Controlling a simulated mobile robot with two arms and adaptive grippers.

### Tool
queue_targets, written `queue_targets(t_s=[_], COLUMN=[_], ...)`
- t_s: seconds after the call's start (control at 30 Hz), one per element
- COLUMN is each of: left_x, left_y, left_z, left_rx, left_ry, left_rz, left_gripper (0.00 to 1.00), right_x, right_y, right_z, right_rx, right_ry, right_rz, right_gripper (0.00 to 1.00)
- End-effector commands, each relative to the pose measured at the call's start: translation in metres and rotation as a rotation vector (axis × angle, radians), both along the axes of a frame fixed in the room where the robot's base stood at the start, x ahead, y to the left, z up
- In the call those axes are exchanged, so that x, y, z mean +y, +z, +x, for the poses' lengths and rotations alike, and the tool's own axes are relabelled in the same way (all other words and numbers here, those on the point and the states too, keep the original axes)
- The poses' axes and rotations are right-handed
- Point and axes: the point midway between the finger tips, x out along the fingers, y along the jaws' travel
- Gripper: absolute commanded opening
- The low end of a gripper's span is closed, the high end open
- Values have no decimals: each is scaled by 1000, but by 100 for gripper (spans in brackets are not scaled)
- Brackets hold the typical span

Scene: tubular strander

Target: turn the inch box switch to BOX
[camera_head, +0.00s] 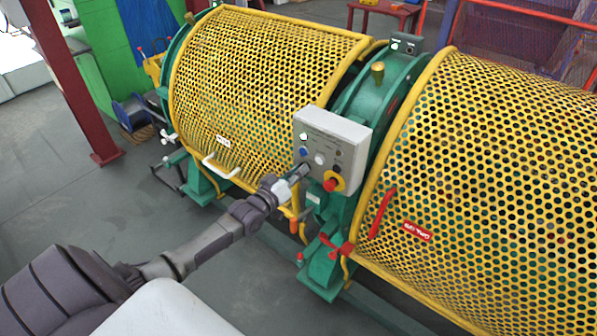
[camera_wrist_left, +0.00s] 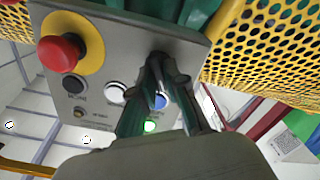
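The grey control box (camera_head: 345,130) stands between two yellow mesh guards. Its face has a red stop knob on a yellow plate (camera_head: 333,182), a white button (camera_head: 319,158), a blue button (camera_head: 303,151) and a black switch (camera_head: 337,167). My left gripper (camera_head: 302,170) is at the lower left of this face. In the left wrist view its fingertips (camera_wrist_left: 164,68) are close together at a dark round knob (camera_wrist_left: 157,56), largely hidden behind them. Whether they grip it is unclear. The small labels are unreadable, so I cannot tell which switch is the inch box one. My right gripper is out of view.
The left mesh guard (camera_head: 265,85) and right mesh guard (camera_head: 490,190) flank the box closely. A red-handled valve (camera_head: 337,248) sits below it. A red post (camera_head: 75,85) stands at the left. The grey floor (camera_head: 70,205) is open at the left.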

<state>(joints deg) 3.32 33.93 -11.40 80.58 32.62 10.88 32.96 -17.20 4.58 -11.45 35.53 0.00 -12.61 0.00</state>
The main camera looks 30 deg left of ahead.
Motion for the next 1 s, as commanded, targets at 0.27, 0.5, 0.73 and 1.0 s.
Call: queue_targets(t_s=[0.27, 0.5, 0.73, 1.0], left_x=[0, 1, 3, 8], left_y=[0, -1, -2, -2], left_z=[0, -6, -48, -100], left_rx=[-1, 1, 4, 3], left_ry=[1, 0, -1, -1], left_rz=[2, 2, 2, 1], left_gripper=[36, 36, 36, 36], right_x=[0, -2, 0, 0], right_y=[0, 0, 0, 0], right_z=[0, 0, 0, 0], right_rx=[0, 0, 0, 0], right_ry=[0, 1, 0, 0], right_rz=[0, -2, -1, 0], right_gripper=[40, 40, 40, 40])
